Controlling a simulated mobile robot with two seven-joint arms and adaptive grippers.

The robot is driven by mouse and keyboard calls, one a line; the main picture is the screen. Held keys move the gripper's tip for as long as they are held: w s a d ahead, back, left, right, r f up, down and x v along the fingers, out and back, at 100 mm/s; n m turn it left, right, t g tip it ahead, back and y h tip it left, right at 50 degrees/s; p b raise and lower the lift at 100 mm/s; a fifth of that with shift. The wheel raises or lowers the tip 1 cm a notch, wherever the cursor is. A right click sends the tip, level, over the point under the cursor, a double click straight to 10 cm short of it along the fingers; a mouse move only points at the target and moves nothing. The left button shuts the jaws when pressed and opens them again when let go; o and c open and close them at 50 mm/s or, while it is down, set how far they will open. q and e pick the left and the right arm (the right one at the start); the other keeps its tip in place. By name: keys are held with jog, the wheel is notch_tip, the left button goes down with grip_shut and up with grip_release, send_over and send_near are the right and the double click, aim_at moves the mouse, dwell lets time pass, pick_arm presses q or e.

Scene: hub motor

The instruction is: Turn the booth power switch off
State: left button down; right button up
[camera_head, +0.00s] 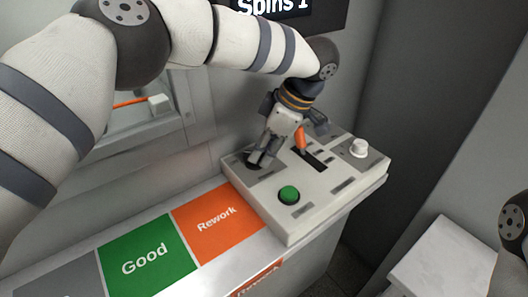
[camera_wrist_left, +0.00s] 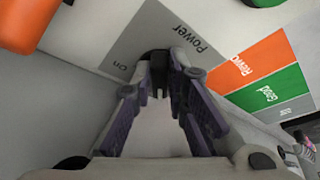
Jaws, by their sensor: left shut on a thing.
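The control box (camera_head: 325,185) is light grey and stands at the end of the bench. Its power switch (camera_wrist_left: 157,58) is a dark lever on a grey plate (camera_wrist_left: 143,35) marked "Power" and "On" in the left wrist view. My left gripper (camera_head: 260,157) reaches down to the back left corner of the box. Its fingers (camera_wrist_left: 163,85) are shut on the power switch. The fingers partly hide the switch, so I cannot tell its exact position. My right gripper is outside the views; only part of my right arm shows at the right edge.
A green button (camera_head: 289,195), an orange lever (camera_head: 300,139) and a white knob (camera_head: 358,148) sit on the same box, near the gripper. Orange "Rework" (camera_head: 210,232) and green "Good" (camera_head: 150,270) areas lie to the left. A white surface (camera_head: 450,262) stands at the lower right.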

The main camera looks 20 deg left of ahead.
pick_arm(q)
jog(key=shift+w+n, duration=0.1)
jog(key=shift+n, duration=0.5)
jog(key=c, duration=1.6)
grip_release()
jog(key=v, duration=1.2)
jog(key=shift+w+a, duration=0.1)
jog(key=shift+w, duration=0.1)
